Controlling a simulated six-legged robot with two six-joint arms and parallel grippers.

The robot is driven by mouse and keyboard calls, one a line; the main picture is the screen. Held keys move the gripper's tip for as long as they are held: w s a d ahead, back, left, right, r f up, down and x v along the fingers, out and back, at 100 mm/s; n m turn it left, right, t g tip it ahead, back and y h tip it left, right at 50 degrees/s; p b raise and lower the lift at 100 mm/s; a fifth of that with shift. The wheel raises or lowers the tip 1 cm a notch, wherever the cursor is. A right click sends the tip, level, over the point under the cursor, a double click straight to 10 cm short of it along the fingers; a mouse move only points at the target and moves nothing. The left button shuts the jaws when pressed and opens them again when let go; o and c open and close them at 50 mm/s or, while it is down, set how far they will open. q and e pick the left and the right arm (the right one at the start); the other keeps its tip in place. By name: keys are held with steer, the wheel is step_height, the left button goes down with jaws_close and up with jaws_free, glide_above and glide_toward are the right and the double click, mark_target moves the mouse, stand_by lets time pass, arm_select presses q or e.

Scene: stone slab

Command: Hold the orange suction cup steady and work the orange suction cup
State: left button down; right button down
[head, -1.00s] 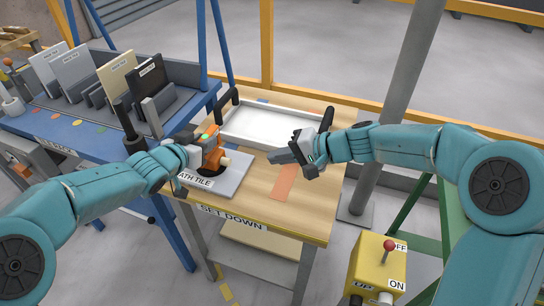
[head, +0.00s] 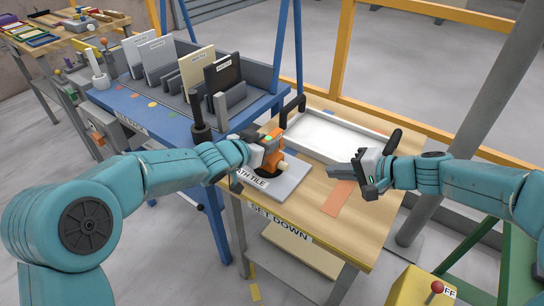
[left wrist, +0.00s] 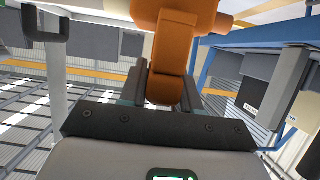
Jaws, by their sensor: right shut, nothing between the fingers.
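The orange suction cup (head: 272,147) stands on a grey tile (head: 285,182) marked "ATH TILE" on the wooden set-down table (head: 306,221). My left gripper (head: 258,156) is at its left side, and its fingers are closed around the orange body. In the left wrist view the orange body (left wrist: 165,55) sits between the two fingers (left wrist: 164,92). The cup's black underside is mostly hidden. My right gripper (head: 345,170) is shut and empty, to the right of the cup, above the table and apart from it.
A white tray (head: 328,136) with black handles lies at the back of the table. An orange strip (head: 339,198) lies right of the tile. A blue rack (head: 150,112) with upright tiles stands left. A grey post (head: 462,150) and a yellow control box (head: 408,290) are at right.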

arm_select(q)
steer(key=c, duration=0.7)
jaws_free()
steer(key=shift+c, duration=0.2)
steer(key=shift+a, duration=0.1)
steer(key=v, duration=1.2)
steer(key=shift+f, duration=0.1)
